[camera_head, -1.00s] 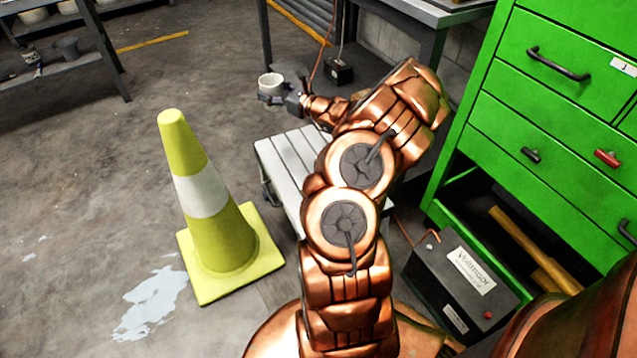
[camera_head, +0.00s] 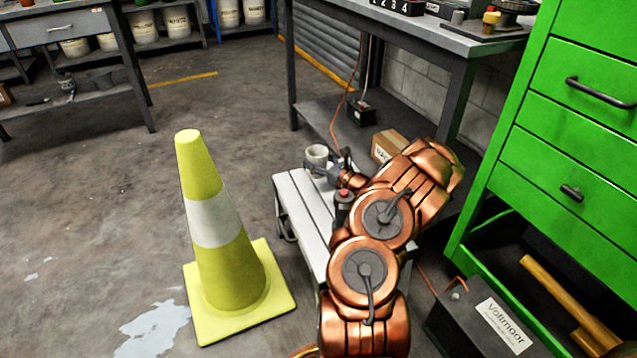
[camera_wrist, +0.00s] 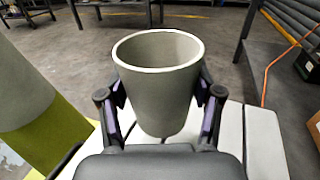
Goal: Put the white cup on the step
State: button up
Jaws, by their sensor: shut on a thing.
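The white cup (camera_head: 317,156) is upright and empty inside, held by my gripper (camera_head: 321,168) over the far end of the step. In the wrist view the cup (camera_wrist: 158,85) sits between the two fingers of my gripper (camera_wrist: 160,108), which press on its sides. The step (camera_head: 303,212) is a low, pale slatted stool; its slats also show behind and below the cup in the wrist view (camera_wrist: 262,140). Whether the cup's base touches the slats cannot be told, as the gripper's body hides part of it.
A yellow cone with a white band (camera_head: 213,220) stands close left of the step. A green drawer cabinet (camera_head: 560,130) and a black battery (camera_head: 490,325) are at the right. A workbench (camera_head: 440,40) stands behind, with a cardboard box (camera_head: 388,146) near the step's far end.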

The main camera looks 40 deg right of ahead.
jog(key=shift+f+b, duration=0.9)
jog(key=shift+f, duration=2.55)
jog(key=shift+f, duration=0.1)
jog(key=o, duration=1.1)
jog(key=s+p, duration=0.3)
jog(key=s, duration=0.9)
jog(key=shift+a, duration=0.1)
